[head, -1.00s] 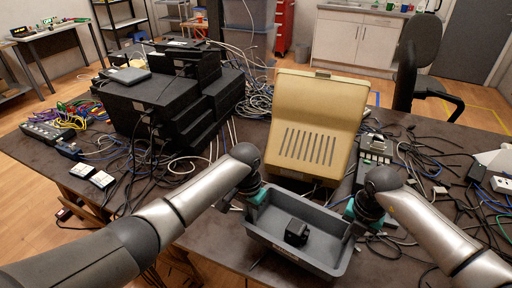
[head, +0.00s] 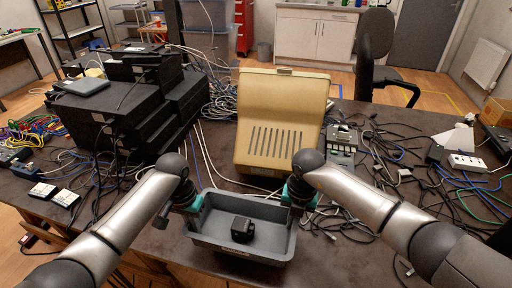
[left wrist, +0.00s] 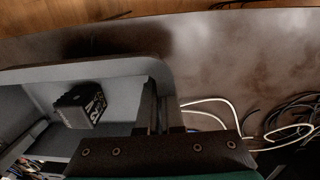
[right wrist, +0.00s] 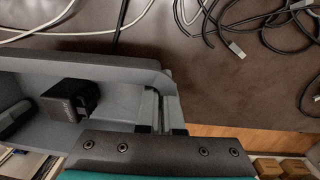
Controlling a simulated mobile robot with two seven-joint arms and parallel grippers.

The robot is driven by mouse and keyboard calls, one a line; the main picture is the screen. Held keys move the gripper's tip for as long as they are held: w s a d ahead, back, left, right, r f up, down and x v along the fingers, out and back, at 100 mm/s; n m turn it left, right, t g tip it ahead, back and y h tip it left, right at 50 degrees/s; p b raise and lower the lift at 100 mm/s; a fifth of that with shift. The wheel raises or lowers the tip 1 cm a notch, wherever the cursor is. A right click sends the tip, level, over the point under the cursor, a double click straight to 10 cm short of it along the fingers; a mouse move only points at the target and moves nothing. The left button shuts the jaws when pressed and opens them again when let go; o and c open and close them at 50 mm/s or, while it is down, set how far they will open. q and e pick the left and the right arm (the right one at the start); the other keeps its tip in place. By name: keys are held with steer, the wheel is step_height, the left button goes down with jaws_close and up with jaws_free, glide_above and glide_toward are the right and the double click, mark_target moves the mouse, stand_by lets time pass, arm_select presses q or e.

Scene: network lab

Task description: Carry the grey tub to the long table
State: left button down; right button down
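The grey tub (head: 213,247) is in front of me at the near edge of the dark table, roughly level, with a small black block (head: 242,229) in it. My left gripper (head: 192,206) is at its left end wall and my right gripper (head: 293,204) at its right end wall. In the left wrist view the tub's rim (left wrist: 95,68) runs into the fingers; in the right wrist view the rim (right wrist: 90,66) does the same. Both grippers look shut on the end walls. Whether the tub's underside touches the table is hidden.
The cluttered dark table (head: 150,240) holds a beige case (head: 280,120) right behind the tub, stacked black devices (head: 140,110) at the left, and tangled cables and a power strip (head: 466,162) at the right. An office chair (head: 375,60) stands beyond the table.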

arm_select(q)
steer(key=shift+f, duration=0.15)
arm_select(e)
steer(key=shift+f, duration=0.2)
